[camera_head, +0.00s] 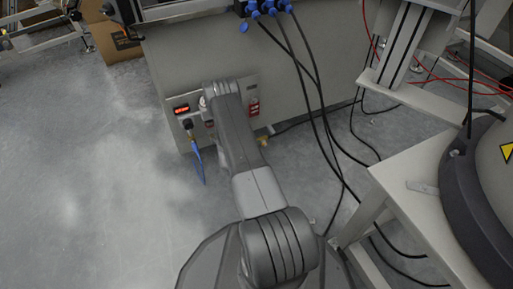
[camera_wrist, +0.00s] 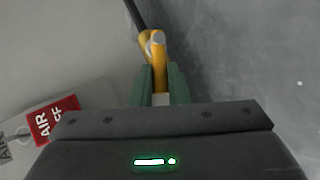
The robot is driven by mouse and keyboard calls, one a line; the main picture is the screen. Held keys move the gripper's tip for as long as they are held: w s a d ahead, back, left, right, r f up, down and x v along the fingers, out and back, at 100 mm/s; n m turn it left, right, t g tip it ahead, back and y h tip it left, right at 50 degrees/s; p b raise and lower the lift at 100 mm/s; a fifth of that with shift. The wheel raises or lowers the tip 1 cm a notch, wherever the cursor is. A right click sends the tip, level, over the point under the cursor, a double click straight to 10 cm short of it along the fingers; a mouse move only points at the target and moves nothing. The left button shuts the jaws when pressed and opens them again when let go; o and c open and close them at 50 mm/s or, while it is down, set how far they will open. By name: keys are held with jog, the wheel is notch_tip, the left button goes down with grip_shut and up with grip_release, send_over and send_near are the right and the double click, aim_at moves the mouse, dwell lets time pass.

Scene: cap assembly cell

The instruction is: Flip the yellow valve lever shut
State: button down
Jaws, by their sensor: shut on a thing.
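The yellow valve lever (camera_wrist: 154,47) is at the top middle of the wrist view, with a grey round pivot on it and a dark hose or pipe running up from it. My gripper (camera_wrist: 162,88) has its green fingers closed on either side of the lever's near end. In the head view, a small yellow part (camera_head: 263,141) shows just right of my arm, low by the cabinet's panel. My gripper's fingers are hidden there behind my arm.
A red tag reading AIR (camera_wrist: 55,119) is at lower left in the wrist view. The cabinet (camera_head: 215,62) carries a red display (camera_head: 182,109) and a blue hose (camera_head: 198,163). Black cables (camera_head: 318,115) hang right of my arm. A white table (camera_head: 432,195) stands at right. Left floor is clear.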

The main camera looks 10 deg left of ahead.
jog(key=d+r+m+g+y, duration=0.1)
jog(key=g+y, duration=0.1)
jog(key=w+d+r+m+g+y, duration=0.1)
jog(key=m+g+y, duration=0.1)
jog(key=w+d+m+g+y, duration=0.1)
jog(key=y, duration=0.1)
jog(key=shift+d+r+m+g, duration=0.1)
jog(key=shift+r+m+g, duration=0.2)
jog(key=shift+r+g, duration=0.1)
jog(key=shift+w+d+m+g+y, duration=0.35)
jog(key=shift+m+g+y, duration=0.2)
jog(key=shift+y, duration=0.35)
dwell(0.4)
jog(key=c, duration=1.4)
grip_release()
